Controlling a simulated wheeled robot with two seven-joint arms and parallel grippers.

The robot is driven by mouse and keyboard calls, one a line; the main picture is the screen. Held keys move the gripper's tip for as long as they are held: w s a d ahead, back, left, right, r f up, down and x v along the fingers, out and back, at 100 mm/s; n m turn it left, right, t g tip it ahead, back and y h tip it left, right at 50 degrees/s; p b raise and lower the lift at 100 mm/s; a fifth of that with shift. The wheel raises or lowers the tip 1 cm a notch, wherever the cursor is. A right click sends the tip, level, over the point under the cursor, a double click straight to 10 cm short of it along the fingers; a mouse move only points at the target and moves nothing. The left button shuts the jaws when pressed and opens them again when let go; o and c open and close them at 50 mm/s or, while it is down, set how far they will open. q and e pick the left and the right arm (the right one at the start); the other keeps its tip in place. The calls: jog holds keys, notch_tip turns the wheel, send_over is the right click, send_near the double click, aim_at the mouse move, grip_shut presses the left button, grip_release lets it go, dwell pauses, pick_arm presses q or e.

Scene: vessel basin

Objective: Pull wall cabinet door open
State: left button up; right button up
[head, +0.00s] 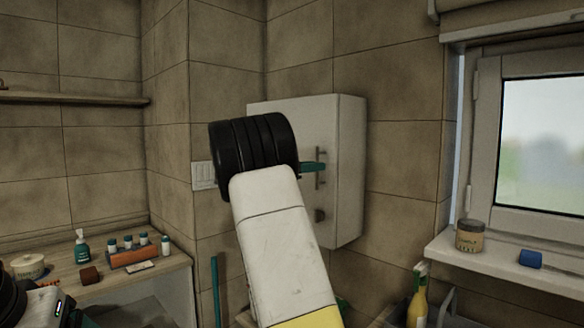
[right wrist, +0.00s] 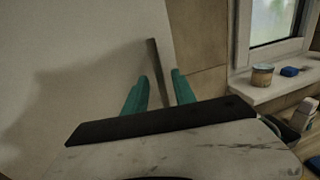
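The white wall cabinet (head: 345,150) hangs on the tiled wall, its door closed as far as I can see. A vertical bar handle (head: 319,178) is on the door; in the right wrist view the grey handle (right wrist: 153,58) stands between the two teal fingers. My right gripper (right wrist: 160,86) is open around the handle, with gaps visible beside it. In the head view only a teal finger of the right gripper (head: 312,167) shows at the handle; my arm hides the rest and part of the door. My left gripper (head: 68,315) is partly visible at the lower left; its fingers are mostly cut off.
A counter (head: 160,276) at left holds a teal pump bottle (head: 82,247), an orange rack (head: 132,257) of small bottles and a brown block (head: 90,275). A window sill (head: 490,264) at right holds a jar (head: 469,236) and a blue block (head: 531,259). A wall shelf (head: 70,98) is at left.

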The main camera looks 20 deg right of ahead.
jog(key=shift+w+d, duration=0.2)
jog(key=shift+d, duration=0.75)
grip_shut()
dwell(0.7)
